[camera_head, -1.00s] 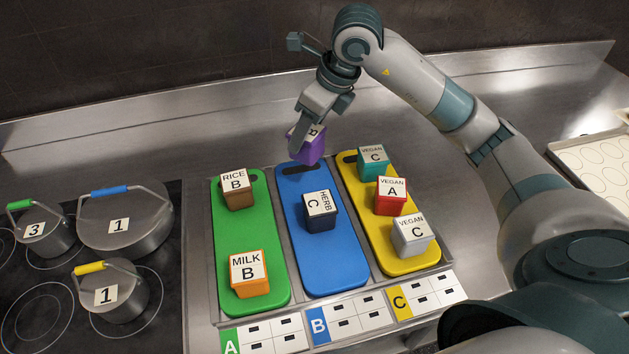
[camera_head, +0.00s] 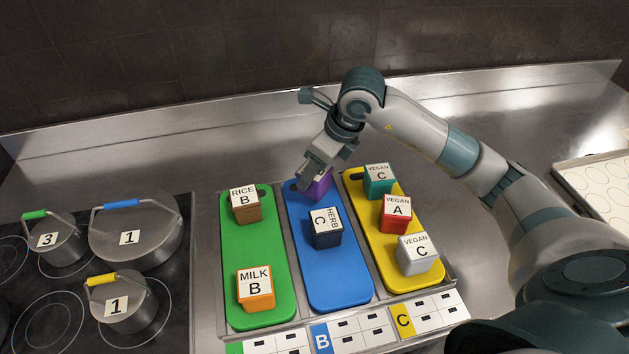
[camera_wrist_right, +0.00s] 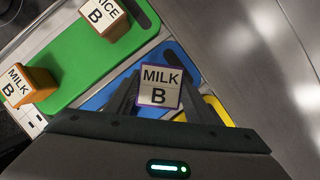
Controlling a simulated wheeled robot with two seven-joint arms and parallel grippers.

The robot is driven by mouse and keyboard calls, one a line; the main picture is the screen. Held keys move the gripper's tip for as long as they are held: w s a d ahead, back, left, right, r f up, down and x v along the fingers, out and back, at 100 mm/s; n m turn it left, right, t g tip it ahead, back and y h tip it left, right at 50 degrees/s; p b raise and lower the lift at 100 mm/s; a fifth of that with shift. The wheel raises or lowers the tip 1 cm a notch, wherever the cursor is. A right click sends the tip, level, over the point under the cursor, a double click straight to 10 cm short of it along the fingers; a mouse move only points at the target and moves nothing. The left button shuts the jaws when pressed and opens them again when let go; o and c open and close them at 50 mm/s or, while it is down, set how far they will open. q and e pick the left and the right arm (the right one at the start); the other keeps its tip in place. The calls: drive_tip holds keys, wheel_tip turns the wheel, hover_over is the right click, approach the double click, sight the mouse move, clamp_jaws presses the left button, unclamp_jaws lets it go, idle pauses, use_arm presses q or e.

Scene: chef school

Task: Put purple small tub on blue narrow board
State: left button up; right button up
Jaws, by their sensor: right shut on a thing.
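The purple small tub (camera_head: 319,186) is at the far end of the blue narrow board (camera_head: 335,272), partly hidden by my right gripper (camera_head: 310,181). In the right wrist view my right gripper (camera_wrist_right: 162,98) is shut on the tub, whose label (camera_wrist_right: 160,86) reads MILK B. The tub is over the blue board; I cannot tell whether it touches the surface. A dark blue tub (camera_head: 325,228) labelled HERB C stands on the middle of the same board. My left gripper is not in view.
A green board (camera_head: 258,275) with a brown tub and an orange tub lies to the left. A yellow board (camera_head: 375,225) with teal, red and white tubs lies to the right. Lidded pots (camera_head: 135,232) stand on the hob. The near half of the blue board is clear.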

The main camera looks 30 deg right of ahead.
drive_tip(key=shift+f+p, duration=0.75)
drive_tip(key=shift+f, duration=1.3)
drive_tip(key=shift+f+b, duration=0.25)
drive_tip(key=shift+b, duration=0.05)
drive_tip(key=o, duration=1.2)
drive_tip(key=shift+r, duration=0.1)
drive_tip(key=shift+r, duration=0.25)
